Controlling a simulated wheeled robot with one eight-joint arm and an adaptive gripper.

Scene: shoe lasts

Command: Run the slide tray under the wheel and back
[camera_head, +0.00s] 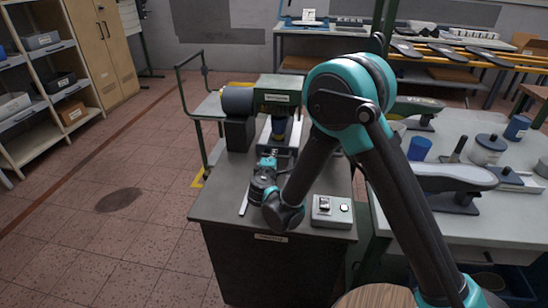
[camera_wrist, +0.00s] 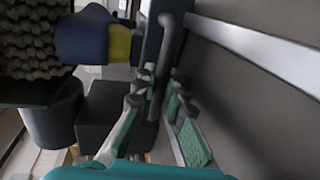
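The green bench machine (camera_head: 278,96) stands on the dark grey bench in the head view. The slide tray (camera_head: 280,152) lies low under the machine, partly hidden by my arm. My gripper (camera_head: 268,163) is at the near side of the tray, low over the bench top. In the wrist view my gripper (camera_wrist: 158,95) has its teal-padded fingers apart, with a grey bar-like handle (camera_wrist: 165,50) by the fingertips. Contact with the handle is not clear.
A control box (camera_head: 332,211) with buttons sits on the bench's near right corner. A table (camera_head: 460,225) at the right holds a shoe-last stand (camera_head: 455,182), a blue cup (camera_head: 419,148) and jars. Shelves (camera_head: 40,75) stand far left. The floor left of the bench is clear.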

